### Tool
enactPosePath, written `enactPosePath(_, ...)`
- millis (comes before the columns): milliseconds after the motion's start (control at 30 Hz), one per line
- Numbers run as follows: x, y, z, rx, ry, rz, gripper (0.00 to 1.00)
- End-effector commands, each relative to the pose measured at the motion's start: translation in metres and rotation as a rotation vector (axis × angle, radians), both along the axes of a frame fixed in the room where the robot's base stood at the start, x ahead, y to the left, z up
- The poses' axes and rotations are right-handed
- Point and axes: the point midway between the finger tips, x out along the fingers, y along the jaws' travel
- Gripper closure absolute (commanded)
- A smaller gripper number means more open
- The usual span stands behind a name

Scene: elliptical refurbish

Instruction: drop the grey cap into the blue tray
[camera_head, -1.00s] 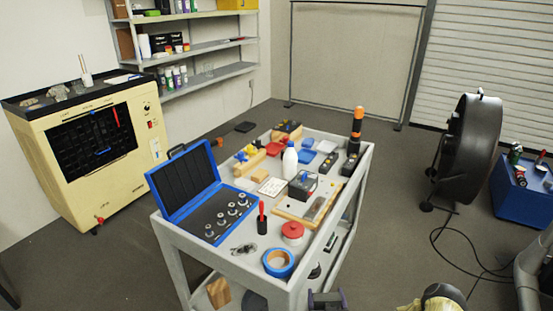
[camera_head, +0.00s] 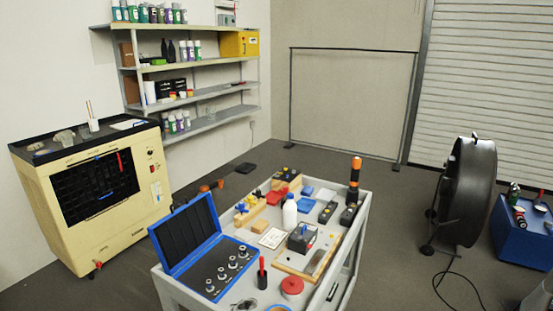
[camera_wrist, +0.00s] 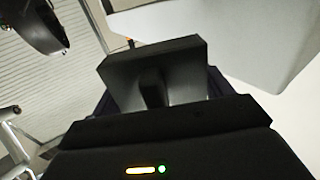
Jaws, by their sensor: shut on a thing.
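In the wrist view my gripper (camera_wrist: 152,95) is shut on a dark grey, square-edged piece (camera_wrist: 180,62), which I take to be the grey cap. The piece hides most of the fingertips. My gripper is out of the head view, so its place relative to the cart is not shown there. A small, flat blue piece (camera_head: 307,190), which may be the blue tray, lies toward the back of the cart top, behind the white bottle (camera_head: 290,211). It is too small to tell whether anything is in it.
The grey cart (camera_head: 361,212) is crowded with an open blue case (camera_head: 184,238), a dark grey box (camera_head: 302,237) on a board, a red round piece (camera_head: 292,286) and a tall black-and-orange cylinder (camera_head: 354,178). A black fan (camera_head: 470,190) stands right.

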Motion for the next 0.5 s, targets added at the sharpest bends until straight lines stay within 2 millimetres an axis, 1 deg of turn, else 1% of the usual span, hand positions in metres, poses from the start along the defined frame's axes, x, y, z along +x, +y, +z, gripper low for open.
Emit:
enactPosePath(33, 0.000, 0.000, 0.019, -0.001, -0.001, 0.001, 0.76)
enactPosePath(500, 0.000, 0.001, 0.122, -0.001, -0.001, 0.001, 0.76)
